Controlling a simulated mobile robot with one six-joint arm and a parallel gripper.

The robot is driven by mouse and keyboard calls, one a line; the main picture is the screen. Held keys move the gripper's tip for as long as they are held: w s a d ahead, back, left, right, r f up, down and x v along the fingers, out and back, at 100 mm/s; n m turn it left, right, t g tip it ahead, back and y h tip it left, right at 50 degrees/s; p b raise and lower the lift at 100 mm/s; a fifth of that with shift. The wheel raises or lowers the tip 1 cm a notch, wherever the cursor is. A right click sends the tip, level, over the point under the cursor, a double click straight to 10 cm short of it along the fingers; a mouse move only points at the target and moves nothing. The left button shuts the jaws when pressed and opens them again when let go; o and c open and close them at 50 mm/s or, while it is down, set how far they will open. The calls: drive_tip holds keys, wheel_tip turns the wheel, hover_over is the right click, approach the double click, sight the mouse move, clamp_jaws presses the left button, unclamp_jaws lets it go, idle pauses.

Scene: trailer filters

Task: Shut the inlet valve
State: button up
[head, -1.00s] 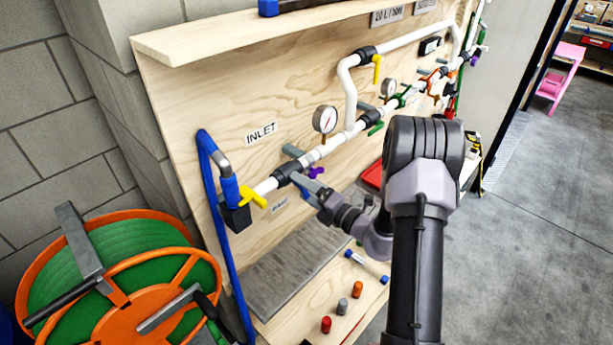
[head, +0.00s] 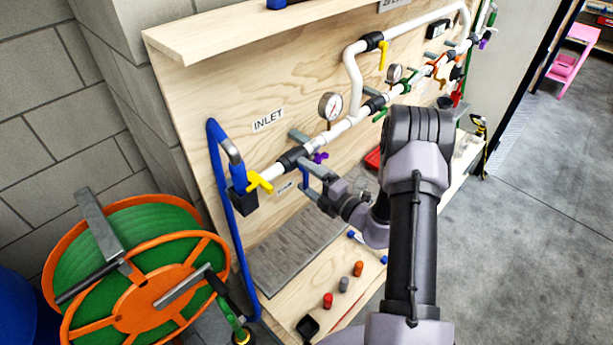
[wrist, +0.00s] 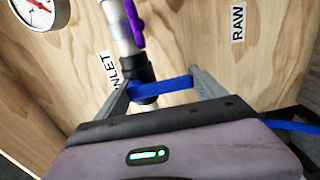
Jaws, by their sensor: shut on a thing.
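The inlet valve is a black body (head: 293,157) on the white pipe beside the INLET label (head: 268,120). It also shows in the wrist view (wrist: 136,70). Its blue lever (wrist: 160,88) appears to lie across the pipe direction in the wrist view. My gripper (head: 303,176) is at the lever, on the near side of the pipe. In the wrist view my gripper (wrist: 160,82) has one finger at each end of the blue lever and is shut on it. The lower part of the valve is hidden behind my gripper in the wrist view.
A purple handle (head: 319,157) and a gauge (head: 331,105) are close by on the pipe. A yellow handle (head: 259,182) and blue hose (head: 220,180) are to the left. An orange-green hose reel (head: 150,290) stands at lower left. The floor (head: 540,200) at right is clear.

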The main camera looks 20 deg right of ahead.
drive_tip(key=o, duration=2)
drive_tip(key=shift+o, duration=0.2)
drive_tip(key=p+v, duration=0.1)
drive_tip(key=v, duration=1.6)
drive_tip(key=shift+s, duration=0.25)
